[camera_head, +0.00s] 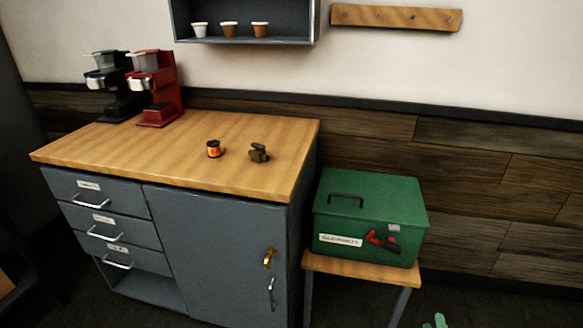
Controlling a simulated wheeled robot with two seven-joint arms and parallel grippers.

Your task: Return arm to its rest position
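Only a small pale green tip shows at the bottom edge, right of centre. It appears to be the end of my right gripper (436,322), cut off by the frame. It is low in front of the small wooden stand, apart from everything else in view. Too little of it shows to tell whether it is open or shut, or whether it holds anything. My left gripper and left arm are not in view.
A grey cabinet with a wooden top (120,152) holds a black brewer (112,80), a red brewer (156,90), an orange jar (213,148) and a small dark part (259,152). A green toolbox (370,205) sits on a wooden stand (362,271). A shelf with cups (228,30) hangs above.

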